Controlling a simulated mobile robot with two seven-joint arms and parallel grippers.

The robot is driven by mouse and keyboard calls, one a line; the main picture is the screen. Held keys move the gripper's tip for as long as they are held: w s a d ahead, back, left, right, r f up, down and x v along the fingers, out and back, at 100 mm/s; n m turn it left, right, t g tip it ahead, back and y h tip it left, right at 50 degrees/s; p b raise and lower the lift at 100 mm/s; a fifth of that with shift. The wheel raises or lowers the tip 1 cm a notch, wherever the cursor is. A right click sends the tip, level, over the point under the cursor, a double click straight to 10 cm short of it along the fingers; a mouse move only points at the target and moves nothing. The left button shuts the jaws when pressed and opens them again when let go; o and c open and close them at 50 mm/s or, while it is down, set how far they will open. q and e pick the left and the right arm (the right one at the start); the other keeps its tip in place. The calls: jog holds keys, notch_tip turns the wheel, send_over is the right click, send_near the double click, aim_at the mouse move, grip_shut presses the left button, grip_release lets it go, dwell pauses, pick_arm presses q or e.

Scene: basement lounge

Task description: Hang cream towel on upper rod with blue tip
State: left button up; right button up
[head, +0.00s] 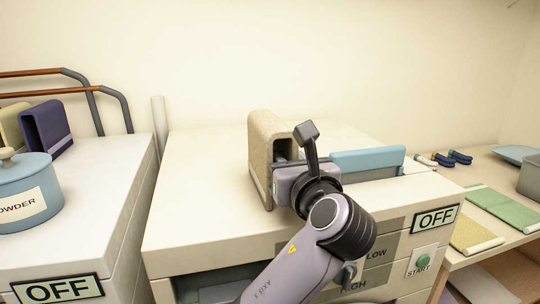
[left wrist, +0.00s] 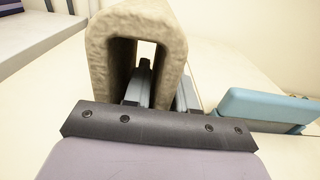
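The cream towel (head: 268,135) is folded like an upside-down U and stands upright at the middle of the white machine top. It fills the upper middle of the left wrist view (left wrist: 135,25). My left gripper (head: 283,172) is at its right side. In the left wrist view, one finger of the left gripper (left wrist: 162,90) is inside the fold and the other is outside the right leg. Whether they press on it is unclear. Two rods with brown sleeves, an upper one (head: 30,72) and a lower one (head: 45,91), are at the far left. No blue tip shows. My right gripper is out of view.
A blue block-like item (head: 367,158) lies right of my gripper. A dark purple folded towel (head: 48,128), an olive one (head: 12,128) and a blue lidded powder tub (head: 27,195) stand on the left machine.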

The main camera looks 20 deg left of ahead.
pick_arm(q)
grip_shut()
jog(key=shift+r, duration=0.1)
